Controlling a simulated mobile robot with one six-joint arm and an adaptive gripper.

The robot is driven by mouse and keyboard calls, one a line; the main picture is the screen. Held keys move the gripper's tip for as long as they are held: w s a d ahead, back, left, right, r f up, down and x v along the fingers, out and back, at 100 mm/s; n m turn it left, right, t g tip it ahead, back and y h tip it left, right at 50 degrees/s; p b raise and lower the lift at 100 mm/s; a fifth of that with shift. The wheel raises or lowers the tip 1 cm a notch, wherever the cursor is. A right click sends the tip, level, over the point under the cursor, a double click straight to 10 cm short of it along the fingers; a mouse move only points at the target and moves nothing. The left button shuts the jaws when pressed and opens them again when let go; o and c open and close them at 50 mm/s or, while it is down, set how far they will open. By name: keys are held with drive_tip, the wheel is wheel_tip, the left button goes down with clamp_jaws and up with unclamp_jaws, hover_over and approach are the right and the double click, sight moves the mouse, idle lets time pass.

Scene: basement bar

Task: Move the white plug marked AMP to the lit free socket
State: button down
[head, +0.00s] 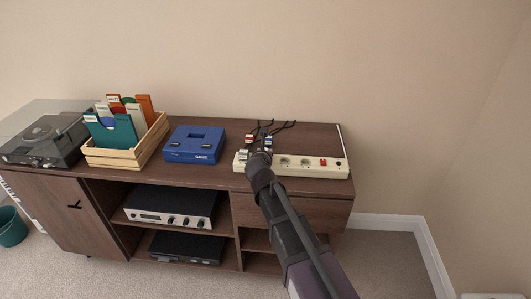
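A cream power strip (335,172) lies along the front right of the sideboard top. Several plugs with dark cords cluster at its left end. A white plug (243,154) sits at the far left of the strip; its marking is too small to read. Two round sockets, one here (285,162) and one here (305,162), show without plugs, and I cannot tell whether either is lit. My gripper (262,146) reaches over the left part of the strip among the plugs. My arm hides part of the strip, and the fingers are too small and dark to judge.
A red switch (323,162) is near the strip's right end. A blue device (195,144) stands left of the strip, then a wooden crate (118,157) of record sleeves and a turntable (45,141). The wooden sideboard (185,124) has bare room behind the strip's right half.

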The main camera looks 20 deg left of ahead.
drive_tip(key=shift+f, duration=0.3)
idle(0.5)
drive_tip(key=shift+c, duration=1.3)
unclamp_jaws()
drive_tip(key=shift+r, duration=0.1)
